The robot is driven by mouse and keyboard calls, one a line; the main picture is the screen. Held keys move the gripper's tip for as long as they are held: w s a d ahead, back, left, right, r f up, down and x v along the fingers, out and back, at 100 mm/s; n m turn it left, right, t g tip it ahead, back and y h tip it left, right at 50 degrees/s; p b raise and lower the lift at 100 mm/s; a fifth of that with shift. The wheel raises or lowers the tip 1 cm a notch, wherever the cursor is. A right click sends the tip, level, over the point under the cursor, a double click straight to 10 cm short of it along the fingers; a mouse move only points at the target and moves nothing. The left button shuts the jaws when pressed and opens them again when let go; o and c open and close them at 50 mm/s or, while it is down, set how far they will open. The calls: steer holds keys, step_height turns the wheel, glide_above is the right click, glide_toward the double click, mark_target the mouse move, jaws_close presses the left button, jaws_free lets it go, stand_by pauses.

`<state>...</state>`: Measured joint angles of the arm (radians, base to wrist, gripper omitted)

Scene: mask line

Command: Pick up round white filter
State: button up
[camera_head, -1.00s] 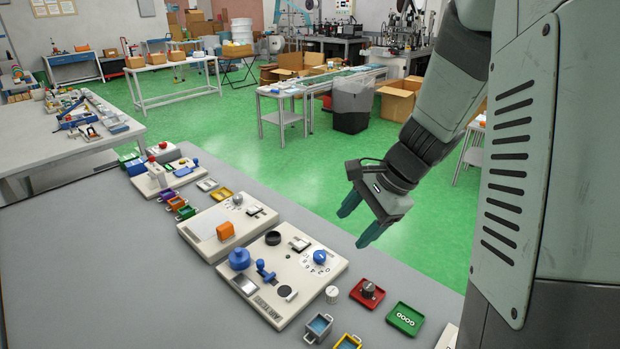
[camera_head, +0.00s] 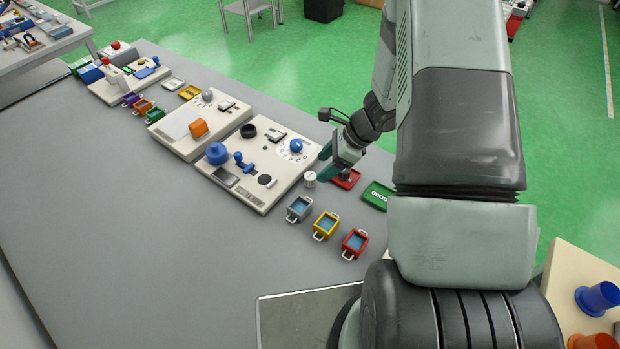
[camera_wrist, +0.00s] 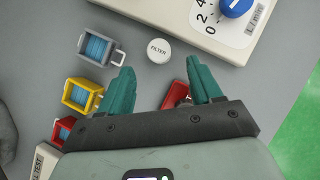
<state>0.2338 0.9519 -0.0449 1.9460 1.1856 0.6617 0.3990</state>
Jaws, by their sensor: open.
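The round white filter (camera_head: 310,179) stands on the grey table, just off the front right corner of a beige panel. In the wrist view its top, the filter lid (camera_wrist: 158,50), reads "FILTER" and lies beyond the fingertips, roughly between them. My gripper (camera_head: 328,163) is above the table beside the filter, close to it in the head view. In the wrist view my gripper (camera_wrist: 160,75) has its two teal fingers spread apart with nothing between them. The filter is not touched, as far as the wrist view shows.
The beige panel (camera_head: 272,192) with a blue dial (camera_head: 296,145) stands next to the filter. A red tray (camera_head: 347,180) and green tray (camera_head: 376,195) lie to its right. Grey (camera_head: 299,208), yellow (camera_head: 325,226) and red (camera_head: 355,243) bins stand nearby. The table's left side is clear.

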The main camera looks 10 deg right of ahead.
mark_target(310, 175)
steer(key=x, duration=0.5)
steer(key=shift+a+r, duration=0.2)
steer(key=shift+a, duration=0.1)
steer(key=c, duration=1.1)
